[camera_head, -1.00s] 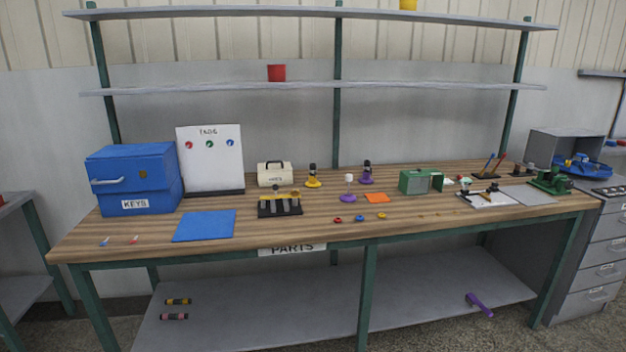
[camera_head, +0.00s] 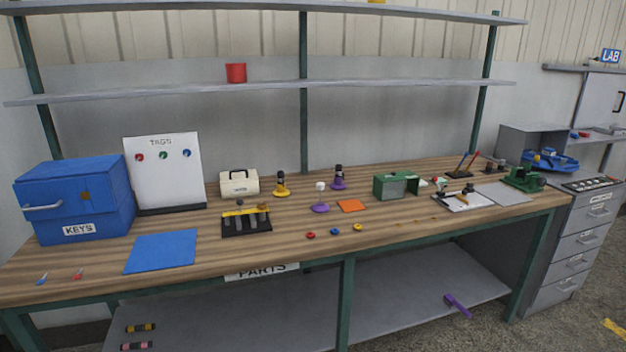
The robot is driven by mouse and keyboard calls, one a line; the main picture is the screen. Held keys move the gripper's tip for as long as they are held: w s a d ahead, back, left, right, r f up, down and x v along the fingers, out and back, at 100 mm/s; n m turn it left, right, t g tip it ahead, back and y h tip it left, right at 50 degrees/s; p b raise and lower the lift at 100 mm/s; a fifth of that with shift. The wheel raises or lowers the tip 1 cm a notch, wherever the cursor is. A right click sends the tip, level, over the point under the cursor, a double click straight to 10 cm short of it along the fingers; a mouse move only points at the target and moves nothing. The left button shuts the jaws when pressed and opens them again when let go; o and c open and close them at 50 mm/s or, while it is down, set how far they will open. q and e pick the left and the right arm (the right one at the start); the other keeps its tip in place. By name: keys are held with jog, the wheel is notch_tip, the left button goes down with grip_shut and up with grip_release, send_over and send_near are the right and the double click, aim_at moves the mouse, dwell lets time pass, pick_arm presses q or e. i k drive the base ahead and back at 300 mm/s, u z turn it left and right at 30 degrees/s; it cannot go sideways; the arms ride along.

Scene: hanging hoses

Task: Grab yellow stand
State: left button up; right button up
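The yellow stand (camera_head: 281,192) is on the wooden workbench, towards the back and left of the middle. It has a round yellow base and holds a dark upright piece. A similar purple stand (camera_head: 338,185) with a dark piece is to its right. Neither of my grippers shows in the head view.
A cream box (camera_head: 239,184) is just left of the yellow stand, and a black rack (camera_head: 246,227) is in front-left of it.

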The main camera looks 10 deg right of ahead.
aim_at(280, 192)
jog(key=z, duration=0.1)
jog(key=i, duration=1.7)
jog(key=u, duration=0.4)
